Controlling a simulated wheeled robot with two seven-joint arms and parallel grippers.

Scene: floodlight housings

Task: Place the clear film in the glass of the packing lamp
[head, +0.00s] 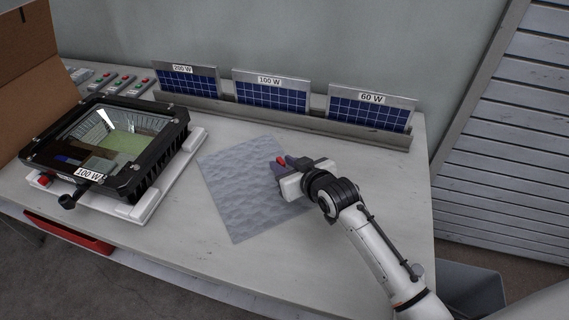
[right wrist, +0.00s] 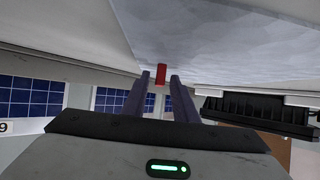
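The 100 W lamp (head: 110,145) is a black floodlight housing with its glass facing up, on a white cradle at the left of the head view. My right gripper (head: 281,161) is low over a grey wavy sheet (head: 232,190) on the table. Its two fingers stand apart around a small red piece (right wrist: 160,74) that also shows in the head view (head: 281,159); a narrow gap shows on each side of it. I cannot make out a separate clear film, nor what the red piece belongs to. My left gripper is out of view.
Solar panels marked 200 W (head: 188,80), 100 W (head: 270,95) and 60 W (head: 370,110) stand in a rail (head: 300,122) along the back. A cardboard box (head: 35,75) is at the far left, near button boxes (head: 118,84). A red tray (head: 68,234) sits below the table's front edge.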

